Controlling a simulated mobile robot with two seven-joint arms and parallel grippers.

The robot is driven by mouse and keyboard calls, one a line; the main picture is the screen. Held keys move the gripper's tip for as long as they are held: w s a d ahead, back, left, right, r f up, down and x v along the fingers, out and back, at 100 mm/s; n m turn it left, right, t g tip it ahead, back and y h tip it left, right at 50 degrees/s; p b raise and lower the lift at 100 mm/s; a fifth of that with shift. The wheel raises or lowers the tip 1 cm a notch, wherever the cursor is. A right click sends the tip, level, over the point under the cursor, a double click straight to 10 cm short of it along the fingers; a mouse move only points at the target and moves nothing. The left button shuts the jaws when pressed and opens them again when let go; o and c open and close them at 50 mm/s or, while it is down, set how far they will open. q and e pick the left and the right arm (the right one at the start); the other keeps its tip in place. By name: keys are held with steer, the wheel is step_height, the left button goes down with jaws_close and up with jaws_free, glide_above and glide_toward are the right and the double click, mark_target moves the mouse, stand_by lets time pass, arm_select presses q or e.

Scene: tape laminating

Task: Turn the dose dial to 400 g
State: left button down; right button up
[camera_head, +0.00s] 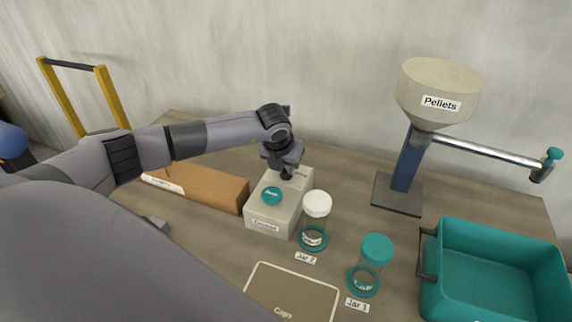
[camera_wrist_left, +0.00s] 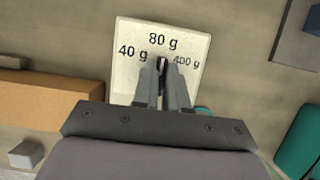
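The pale doser box (camera_head: 272,218) stands mid-table in the head view, with a teal round button (camera_head: 271,195) on top. In the left wrist view its top plate (camera_wrist_left: 128,80) carries the marks 40 g at left, 80 g at top and 400 g at right. The dark dose dial (camera_wrist_left: 162,63) shows between my fingertips, just below 80 g; its exact pointing is mostly hidden. My left gripper (camera_head: 286,175) points down onto the back of the box; its fingers (camera_wrist_left: 163,75) are close together on the dial. My right gripper is not in view.
Jar 2 (camera_head: 316,222) with a white lid stands close right of the box, Jar 1 (camera_head: 371,265) with a teal lid further right. A brown box (camera_head: 208,187) lies left. The pellet hopper (camera_head: 437,92) and teal bin (camera_head: 490,265) are right; a Caps tray (camera_head: 290,293) is in front.

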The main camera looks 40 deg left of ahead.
arm_select(q)
steer(key=shift+f+m+h+b, duration=0.15)
steer(key=shift+m+h+b, duration=0.15)
steer(key=shift+m+b, duration=0.6)
steer(key=m+h+b, duration=0.1)
steer(key=m+b, duration=0.1)
steer(key=m, duration=0.1)
steer(key=shift+a, duration=0.1)
steer(key=m+h+b, duration=0.1)
steer(key=m+b, duration=0.1)
steer(key=m, duration=0.1)
steer(key=shift+m+h, duration=0.3)
steer(key=shift+m, duration=0.1)
steer(key=shift+w+m+g+h+b, duration=0.1)
steer(key=shift+m+g+h+b, duration=0.4)
steer(key=shift+m+b, duration=0.7)
steer(key=shift+r+m, duration=0.2)
steer(key=shift+m, duration=0.3)
steer(key=c, duration=1.2)
jaws_free()
steer(key=shift+o, duration=0.2)
